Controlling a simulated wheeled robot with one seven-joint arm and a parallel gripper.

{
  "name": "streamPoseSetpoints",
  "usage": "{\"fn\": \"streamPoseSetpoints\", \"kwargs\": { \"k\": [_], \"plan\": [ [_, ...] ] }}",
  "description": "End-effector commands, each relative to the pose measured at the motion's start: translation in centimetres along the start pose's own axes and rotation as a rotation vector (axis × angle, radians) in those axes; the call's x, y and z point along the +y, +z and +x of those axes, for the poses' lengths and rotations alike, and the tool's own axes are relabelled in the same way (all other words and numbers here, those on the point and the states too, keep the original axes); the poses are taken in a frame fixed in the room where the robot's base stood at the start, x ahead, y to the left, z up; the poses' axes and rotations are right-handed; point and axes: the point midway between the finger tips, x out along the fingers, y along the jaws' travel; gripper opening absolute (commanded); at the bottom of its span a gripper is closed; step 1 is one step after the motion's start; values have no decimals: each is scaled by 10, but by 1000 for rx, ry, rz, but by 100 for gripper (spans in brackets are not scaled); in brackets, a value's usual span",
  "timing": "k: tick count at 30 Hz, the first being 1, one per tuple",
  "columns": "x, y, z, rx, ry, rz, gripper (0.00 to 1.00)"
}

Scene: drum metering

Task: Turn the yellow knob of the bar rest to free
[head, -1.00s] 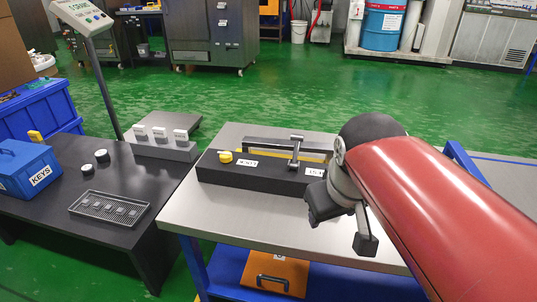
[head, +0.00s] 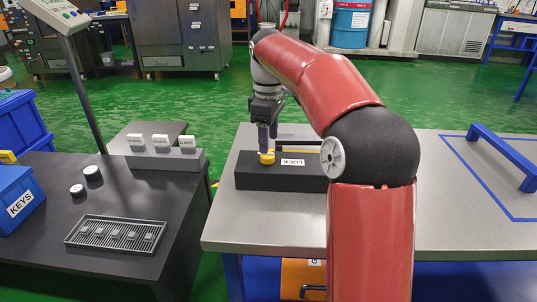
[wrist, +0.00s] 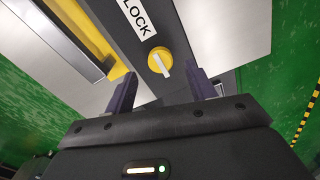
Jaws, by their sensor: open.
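The bar rest is a long black block (head: 255,180) on the metal table, with a LOCK label (head: 292,162) beside the knob. The yellow knob (head: 267,158) sits near its left end. My gripper (head: 267,143) points down over the knob. In the wrist view its two dark fingers (wrist: 160,86) are apart with nothing between them, and the knob appears just beyond the gap. Whether they touch it cannot be told. My arm hides the block's right end.
A dark table (head: 185,225) at left holds a slotted tray (head: 116,234), two small round weights, a block with white tags (head: 165,158) and a blue KEYS box (head: 18,197).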

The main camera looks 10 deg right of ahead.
Motion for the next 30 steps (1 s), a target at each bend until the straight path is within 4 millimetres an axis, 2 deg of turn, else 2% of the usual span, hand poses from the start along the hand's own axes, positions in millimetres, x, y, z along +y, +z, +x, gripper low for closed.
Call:
{"fn": "streamPoseSetpoints", "kwargs": {
  "k": [1, 7, 12, 19, 27, 30],
  "plan": [
    [0, 0, 13, -1, -2, 1, 55],
    [0, 1, 38, 0, 0, 3, 55],
    [0, 1, 46, 0, 1, 3, 55],
    [0, 0, 45, 1, 2, 3, 55],
    [0, 0, 45, 1, 2, 3, 20],
    [0, 0, 45, 1, 2, 3, 11]
  ]
}}
